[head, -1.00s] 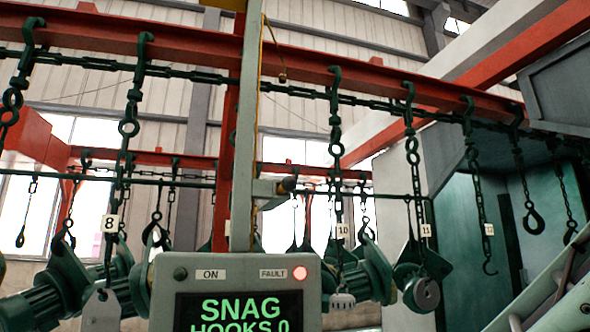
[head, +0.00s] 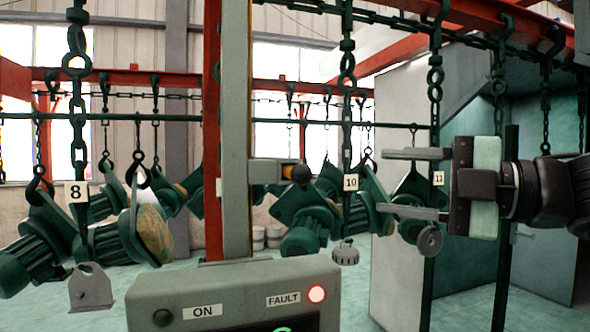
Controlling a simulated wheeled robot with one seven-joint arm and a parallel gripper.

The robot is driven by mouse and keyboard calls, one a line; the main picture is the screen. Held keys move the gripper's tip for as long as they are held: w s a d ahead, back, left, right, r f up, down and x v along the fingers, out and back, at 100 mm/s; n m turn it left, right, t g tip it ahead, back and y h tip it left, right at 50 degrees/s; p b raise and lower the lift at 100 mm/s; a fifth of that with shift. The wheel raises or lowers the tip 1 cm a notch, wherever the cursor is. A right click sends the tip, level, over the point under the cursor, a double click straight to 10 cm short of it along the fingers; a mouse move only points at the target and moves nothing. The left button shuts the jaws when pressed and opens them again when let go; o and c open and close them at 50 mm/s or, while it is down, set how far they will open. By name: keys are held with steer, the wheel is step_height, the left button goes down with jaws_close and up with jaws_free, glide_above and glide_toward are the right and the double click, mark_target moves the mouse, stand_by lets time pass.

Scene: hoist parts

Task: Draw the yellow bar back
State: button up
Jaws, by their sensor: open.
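A grey upright post (head: 237,130) stands behind the control box. A grey latch housing (head: 263,172) juts from its right side. A short yellow piece of the bar (head: 287,170) shows between the housing and a round black knob (head: 300,174); the rest of the bar is hidden. My gripper (head: 382,182) reaches in from the right, its two grey fingers apart, one above the other, pointing left towards the knob. It is open and empty. In the picture, a gap lies between the fingertips and the knob.
The control box (head: 235,285) stands in front, with a lit red FAULT lamp (head: 317,294). Chains with hooks and dark green parts hang around, tagged 8 (head: 76,192), 10 (head: 351,183) and 11 (head: 438,178). The number 10 chain hangs between knob and fingertips in the picture.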

mark_target(308, 175)
steer(key=b+x, duration=0.7)
steer(key=x, duration=0.9)
